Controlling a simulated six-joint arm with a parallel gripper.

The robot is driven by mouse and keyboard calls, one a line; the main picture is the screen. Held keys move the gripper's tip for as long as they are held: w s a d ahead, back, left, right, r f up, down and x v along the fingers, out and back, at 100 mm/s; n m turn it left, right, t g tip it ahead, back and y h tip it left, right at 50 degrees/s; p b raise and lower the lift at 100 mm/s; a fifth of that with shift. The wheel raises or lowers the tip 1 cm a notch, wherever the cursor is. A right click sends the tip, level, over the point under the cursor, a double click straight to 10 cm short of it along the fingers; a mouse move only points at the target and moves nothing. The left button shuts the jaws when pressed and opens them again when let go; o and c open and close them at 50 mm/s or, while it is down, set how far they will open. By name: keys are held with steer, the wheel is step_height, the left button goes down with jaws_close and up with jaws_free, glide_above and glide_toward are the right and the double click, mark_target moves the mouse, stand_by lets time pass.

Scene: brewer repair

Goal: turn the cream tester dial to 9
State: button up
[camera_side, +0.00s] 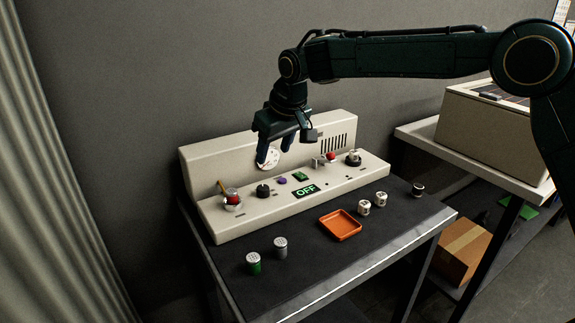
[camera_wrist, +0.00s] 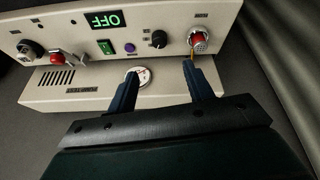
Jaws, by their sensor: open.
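The cream tester (camera_side: 230,219) stands on a dark table against the wall. Its black dial (camera_side: 263,190) is on the sloped front, left of a small purple button. The dial also shows in the wrist view (camera_wrist: 158,39), with a pale pointer mark; its scale is too small to read. My gripper (camera_side: 275,149) is open and empty, above the tester, in front of the round white gauge (camera_side: 270,158). In the wrist view its two fingers (camera_wrist: 160,70) are apart, and the dial is beyond them, not touched. The green display (camera_side: 305,191) reads OFF.
A red-topped socket with a brass lever (camera_side: 232,199) is left of the dial. A red switch (camera_side: 330,156) and another dark knob (camera_side: 353,158) are to its right. An orange tray (camera_side: 340,225) and several small canisters stand on the table in front.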

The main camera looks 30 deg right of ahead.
mark_target(264, 188)
steer(key=x, duration=1.3)
steer(key=shift+w+f, duration=0.1)
steer(key=shift+f, duration=0.25)
steer(key=c, duration=1)
